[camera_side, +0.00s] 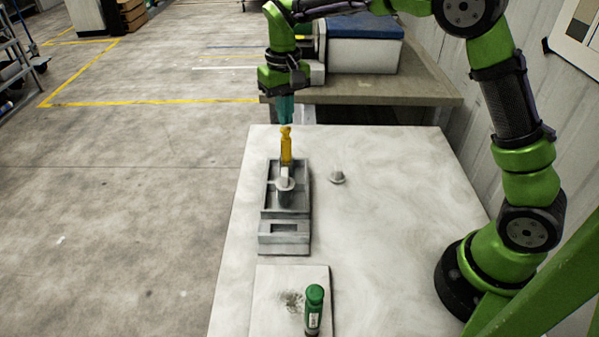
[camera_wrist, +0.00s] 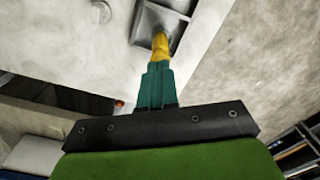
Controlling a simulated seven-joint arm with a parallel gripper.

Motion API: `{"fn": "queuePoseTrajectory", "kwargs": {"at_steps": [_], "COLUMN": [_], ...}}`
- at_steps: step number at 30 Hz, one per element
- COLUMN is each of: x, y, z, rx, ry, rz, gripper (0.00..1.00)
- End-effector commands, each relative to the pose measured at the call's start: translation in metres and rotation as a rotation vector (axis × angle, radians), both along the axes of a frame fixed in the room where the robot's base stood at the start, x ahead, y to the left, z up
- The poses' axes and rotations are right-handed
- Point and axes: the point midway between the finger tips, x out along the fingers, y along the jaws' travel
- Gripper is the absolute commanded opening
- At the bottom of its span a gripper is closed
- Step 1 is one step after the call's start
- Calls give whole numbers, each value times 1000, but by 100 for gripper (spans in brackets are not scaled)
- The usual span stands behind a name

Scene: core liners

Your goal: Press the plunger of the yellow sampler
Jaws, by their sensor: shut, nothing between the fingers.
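The yellow sampler (camera_side: 286,150) stands upright in the grey tray (camera_side: 269,190), over a pale cylinder (camera_side: 286,184). My gripper (camera_side: 286,118) is shut and empty, with its teal fingers pointing down just above the sampler's top. In the wrist view the shut fingers (camera_wrist: 157,68) line up with the yellow sampler (camera_wrist: 161,46), whose near end meets or sits just beyond the fingertips. I cannot tell whether they touch. The plunger itself is not clearly distinguishable from the sampler's top.
A small pale cap-like piece (camera_side: 337,176) lies right of the tray. A green cylinder (camera_side: 314,308) stands upright on a white board (camera_side: 270,290) with dark specks at the front. A bench (camera_side: 400,91) with a blue-lidded box (camera_side: 362,45) stands behind.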

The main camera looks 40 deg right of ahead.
Motion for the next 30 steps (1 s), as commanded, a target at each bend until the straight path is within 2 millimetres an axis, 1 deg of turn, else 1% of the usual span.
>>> {"fn": "queuePoseTrajectory", "kwargs": {"at_steps": [17, 30], "x": [0, 0], "y": [0, 0], "z": [-1, -12], "rx": [0, -1], "ry": [0, 1], "rz": [0, 1], "gripper": [0, 0]}}
